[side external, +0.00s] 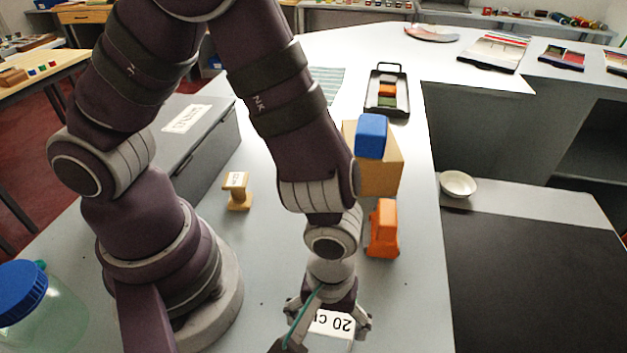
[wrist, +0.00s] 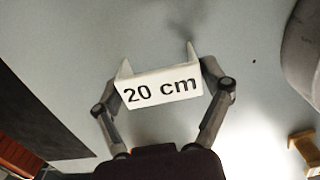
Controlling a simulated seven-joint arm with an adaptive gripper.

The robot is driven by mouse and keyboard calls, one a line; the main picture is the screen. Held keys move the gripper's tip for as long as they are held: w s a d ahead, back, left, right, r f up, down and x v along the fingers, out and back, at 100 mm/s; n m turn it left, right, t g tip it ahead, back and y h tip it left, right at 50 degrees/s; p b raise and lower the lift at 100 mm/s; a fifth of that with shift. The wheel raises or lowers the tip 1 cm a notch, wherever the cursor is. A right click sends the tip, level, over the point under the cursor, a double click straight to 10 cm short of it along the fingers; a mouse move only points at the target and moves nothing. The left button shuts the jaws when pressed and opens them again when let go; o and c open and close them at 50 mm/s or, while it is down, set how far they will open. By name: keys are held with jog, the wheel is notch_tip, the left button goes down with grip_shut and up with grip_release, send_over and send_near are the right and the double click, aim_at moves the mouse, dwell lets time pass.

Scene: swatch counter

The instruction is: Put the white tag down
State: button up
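The white tag, a folded piece lettered "20 cm" (wrist: 160,89), sits between the two fingers of my gripper (wrist: 163,82) in the wrist view. A finger presses against each end of it, and the lettered face looks toward the camera. In the side external view the white tag (side external: 331,323) shows at the bottom, under my gripper (side external: 328,315), partly covered by the fingers. It is over or on the bare grey counter (side external: 275,270); I cannot tell whether its underside touches.
A wooden stand with a small label (side external: 237,190) is left of my gripper. An orange block-like object (side external: 383,230) and a tan box (side external: 382,172) with a blue block (side external: 371,135) are beyond it. A grey box (side external: 205,140) is farther left. The counter around the tag is clear.

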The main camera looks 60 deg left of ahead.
aim_at(328, 315)
jog(key=shift+o, duration=1.1)
notch_tip(328, 315, up, 13)
jog(key=w+a+r+m+t, duration=0.1)
jog(key=a+r+m+t, duration=0.1)
jog(key=a, duration=0.5)
jog(key=w+a+r+m+t, duration=0.1)
jog(key=a+r+m+t, duration=0.2)
jog(key=a+r+m, duration=0.2)
jog(key=a+m, duration=0.2)
jog(key=a, duration=0.1)
jog(key=shift+t, duration=0.3)
